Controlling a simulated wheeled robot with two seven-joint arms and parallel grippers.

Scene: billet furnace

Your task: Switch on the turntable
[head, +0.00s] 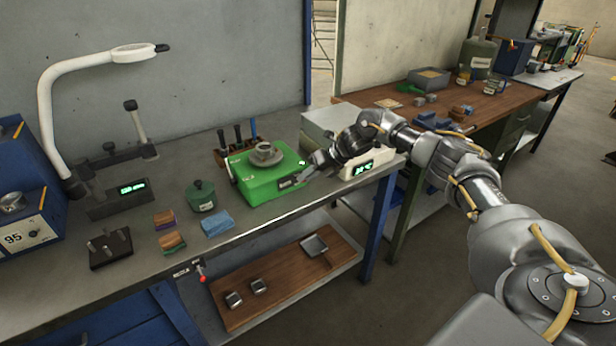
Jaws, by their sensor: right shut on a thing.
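The turntable is a green box (262,184) with a round grey plate and a small grey piece (265,154) on top. My right gripper (311,171) reaches in from the right, at the turntable's right front corner. It is shut on a small part there; the fingers hide that part, so its shape and position cannot be told. My left gripper is not in view.
A white box with a green display (362,169) stands close by, behind and below my right wrist. A tool rack (236,143) is behind the turntable. The bench's front strip is mostly clear.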

